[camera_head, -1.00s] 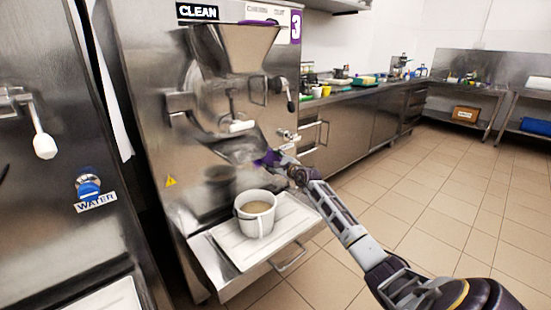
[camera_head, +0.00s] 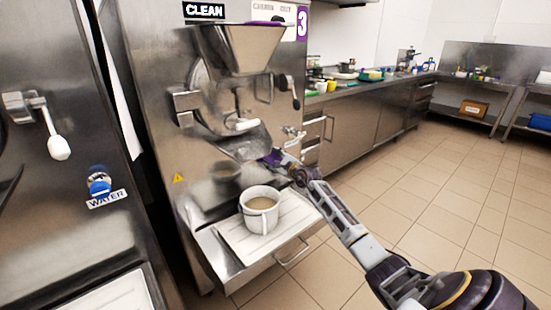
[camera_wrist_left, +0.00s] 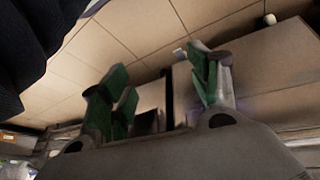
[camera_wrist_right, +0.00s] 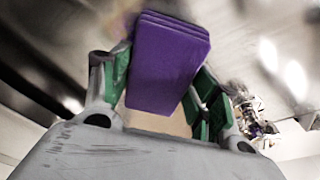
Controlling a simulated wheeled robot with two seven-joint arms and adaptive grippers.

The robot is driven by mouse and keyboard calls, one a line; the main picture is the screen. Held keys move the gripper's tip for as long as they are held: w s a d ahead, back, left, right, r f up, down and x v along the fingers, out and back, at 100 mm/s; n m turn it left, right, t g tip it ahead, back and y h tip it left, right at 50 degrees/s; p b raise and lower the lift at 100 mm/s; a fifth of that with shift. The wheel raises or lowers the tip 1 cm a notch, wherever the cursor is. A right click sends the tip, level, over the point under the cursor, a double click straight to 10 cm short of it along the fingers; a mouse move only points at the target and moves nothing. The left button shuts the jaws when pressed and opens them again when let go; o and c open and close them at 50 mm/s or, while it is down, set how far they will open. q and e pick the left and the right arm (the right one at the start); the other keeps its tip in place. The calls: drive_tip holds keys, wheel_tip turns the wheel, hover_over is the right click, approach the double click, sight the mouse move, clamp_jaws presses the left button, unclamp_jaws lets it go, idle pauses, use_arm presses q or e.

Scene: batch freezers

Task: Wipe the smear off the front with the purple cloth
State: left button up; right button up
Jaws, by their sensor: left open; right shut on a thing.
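The folded purple cloth (camera_wrist_right: 168,60) is held between the green-padded fingers of my right gripper (camera_wrist_right: 153,78). In the head view, a bit of the cloth (camera_head: 273,157) shows at the tip of my right arm, in front of the steel batch freezer (camera_head: 158,95), beside its spout. Contact with the front cannot be told. A dull brownish patch (camera_head: 228,172) shows on the front below the spout; I cannot tell if it is the smear or a reflection. My left gripper (camera_wrist_left: 160,75) is open and empty, seen only in its wrist view.
A white pot (camera_head: 261,222) with tan contents stands on the freezer's pull-out shelf (camera_head: 237,240), below my right gripper. A second machine with a WATER label (camera_head: 108,199) stands at left. A counter (camera_head: 350,128) runs along the back. The tiled floor at right is clear.

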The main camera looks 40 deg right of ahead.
sight(267, 161)
drive_tip(key=shift+s+a+r+p, duration=0.1)
drive_tip(key=shift+a+p, duration=0.45)
drive_tip(key=shift+p, duration=0.25)
drive_tip(key=shift+s+a+r+p, duration=0.1)
drive_tip(key=shift+a+p, duration=0.45)
drive_tip(key=shift+p, duration=0.2)
drive_tip(key=shift+a+f+p, duration=0.15)
drive_tip(key=shift+a+p, duration=0.1)
drive_tip(key=shift+p, duration=0.05)
drive_tip(key=shift+a+p, duration=0.45)
drive_tip(key=shift+p, duration=0.15)
drive_tip(key=shift+a+p, duration=1.1)
drive_tip(key=shift+p, duration=0.25)
drive_tip(key=shift+a, duration=0.25)
drive_tip(key=shift+s, duration=0.1)
